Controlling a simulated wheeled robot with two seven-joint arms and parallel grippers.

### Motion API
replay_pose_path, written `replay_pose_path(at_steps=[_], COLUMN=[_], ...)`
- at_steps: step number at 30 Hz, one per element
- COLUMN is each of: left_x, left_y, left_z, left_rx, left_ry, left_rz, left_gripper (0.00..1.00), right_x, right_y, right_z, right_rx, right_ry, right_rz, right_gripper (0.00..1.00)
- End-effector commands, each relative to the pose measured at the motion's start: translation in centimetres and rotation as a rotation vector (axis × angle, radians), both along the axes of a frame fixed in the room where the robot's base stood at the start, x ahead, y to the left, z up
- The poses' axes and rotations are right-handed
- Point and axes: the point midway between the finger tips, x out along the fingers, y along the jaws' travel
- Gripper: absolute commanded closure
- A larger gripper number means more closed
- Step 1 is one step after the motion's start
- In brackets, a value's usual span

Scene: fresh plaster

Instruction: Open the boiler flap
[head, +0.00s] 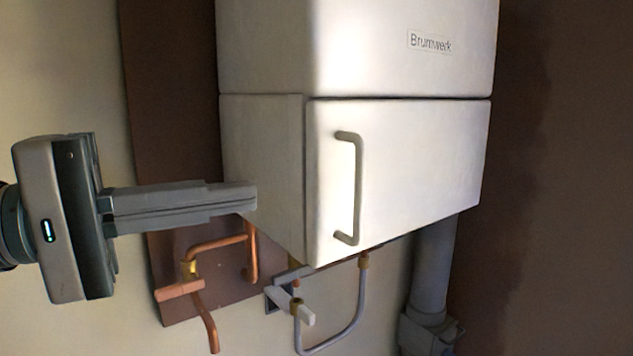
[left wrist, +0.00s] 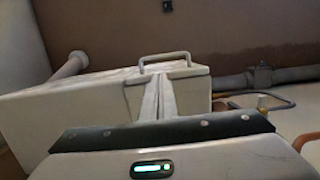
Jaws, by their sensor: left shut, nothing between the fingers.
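The boiler flap (head: 420,160) is the white lower front panel of the boiler. It looks shut or nearly so; a thin dark seam runs along its top. Its upright, grey-beige bar handle (head: 356,190) is near its left edge and also shows in the left wrist view (left wrist: 166,57). My left gripper (head: 254,196) is shut and empty, its fingers pointing right. In the head view its tips overlap the boiler's left side, to the left of the handle and apart from it. In the left wrist view its fingers (left wrist: 161,84) point towards the handle. My right gripper is not in view.
The boiler's upper casing (head: 360,45) is above the flap. Copper pipes (head: 205,310) and a valve (head: 290,302) are below left. A curved grey pipe (head: 340,338) hangs below. A thick grey pipe (head: 432,275) stands at the right. Free room lies in front of the flap.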

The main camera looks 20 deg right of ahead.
Motion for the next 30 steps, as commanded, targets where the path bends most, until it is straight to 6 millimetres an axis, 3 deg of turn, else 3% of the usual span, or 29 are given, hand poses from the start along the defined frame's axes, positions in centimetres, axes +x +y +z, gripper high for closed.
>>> replay_pose_path(at_steps=[18,24,30], left_x=[1.1,1.4,1.4], left_y=[-7.8,-9.3,-9.5], left_z=[0.4,0.1,0.0], left_rx=[0.0,0.0,0.0], left_ry=[0.003,0.003,0.002], left_rz=[-0.004,-0.002,-0.001], left_gripper=[1.0,1.0,1.0], right_x=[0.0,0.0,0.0], right_y=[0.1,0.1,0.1], right_z=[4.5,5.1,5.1], right_rx=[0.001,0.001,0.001], right_ry=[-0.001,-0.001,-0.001], right_rz=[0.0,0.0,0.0], right_gripper=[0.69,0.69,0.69])
